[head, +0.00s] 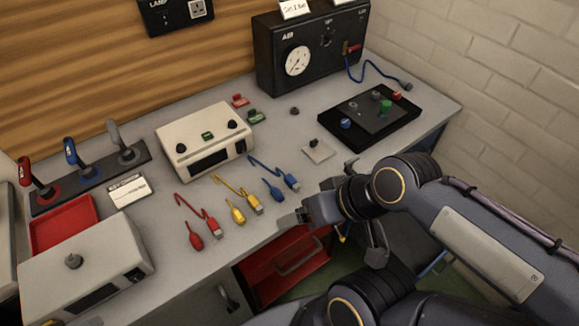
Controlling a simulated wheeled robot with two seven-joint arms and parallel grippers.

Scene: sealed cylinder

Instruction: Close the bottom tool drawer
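A red drawer (270,274) with a grey bar handle (300,257) shows below the front edge of the bench. My arm and the bench edge hide part of it, and I cannot tell how far it stands out. My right arm comes in from the right. Its gripper end (306,214) is at the bench's front edge, above the drawer and apart from its handle. The fingers are too small and dark to tell open from shut. My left gripper is not in view.
The grey bench (170,255) carries red, yellow and blue cables (240,190), a cream meter box (204,140), a black gauge box (310,50) and a black button panel (365,115). A dark cabinet handle (228,298) is left of the drawer. Green floor (318,280) shows beside it.

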